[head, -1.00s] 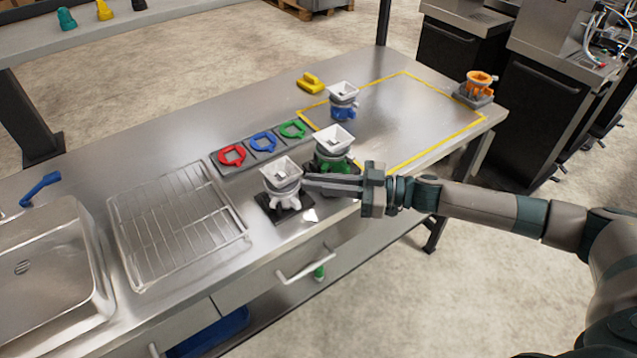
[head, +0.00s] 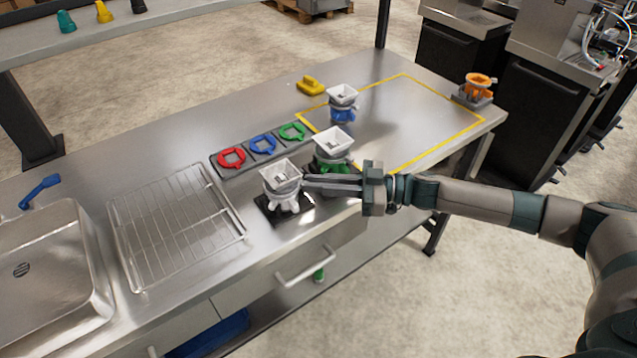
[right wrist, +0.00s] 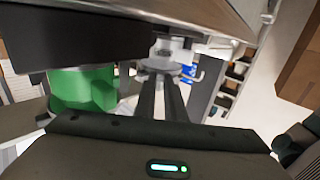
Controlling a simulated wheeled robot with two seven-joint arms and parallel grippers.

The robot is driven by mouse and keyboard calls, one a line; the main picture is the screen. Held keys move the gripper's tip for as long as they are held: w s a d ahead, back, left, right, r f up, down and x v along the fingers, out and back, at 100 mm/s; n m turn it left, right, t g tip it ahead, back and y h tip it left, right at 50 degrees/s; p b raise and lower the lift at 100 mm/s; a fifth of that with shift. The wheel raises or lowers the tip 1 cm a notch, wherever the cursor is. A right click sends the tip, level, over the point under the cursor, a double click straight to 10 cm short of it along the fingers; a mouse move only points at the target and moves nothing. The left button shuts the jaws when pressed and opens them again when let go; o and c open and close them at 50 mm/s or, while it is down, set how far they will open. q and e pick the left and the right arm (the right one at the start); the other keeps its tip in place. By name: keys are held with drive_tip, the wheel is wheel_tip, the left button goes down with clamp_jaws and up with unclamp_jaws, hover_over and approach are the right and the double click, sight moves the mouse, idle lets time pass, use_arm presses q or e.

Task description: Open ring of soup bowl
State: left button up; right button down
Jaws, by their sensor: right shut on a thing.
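A white dispenser (head: 283,200) with a square funnel top stands upright on a black base plate (head: 264,212) at the counter's front edge. A grey ring (head: 284,186) goes around it below the funnel. My right gripper (head: 306,184) reaches in from the right. Its fingers are closed together at the ring's right side, shut on what looks like the ring's handle; the small grip point is hard to make out. In the right wrist view the fingers (right wrist: 160,92) point at a grey-white part (right wrist: 166,62) of the dispenser. My left gripper is not in view.
A green-ringed dispenser (head: 333,150) stands close behind my right fingers. A blue one (head: 343,105) stands farther back, an orange one (head: 478,87) at the far corner. Red, blue and green rings lie in a grey tray (head: 218,165). A wire rack (head: 175,225) is on the left.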

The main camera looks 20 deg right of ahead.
drive_tip(key=c, duration=1.8)
unclamp_jaws()
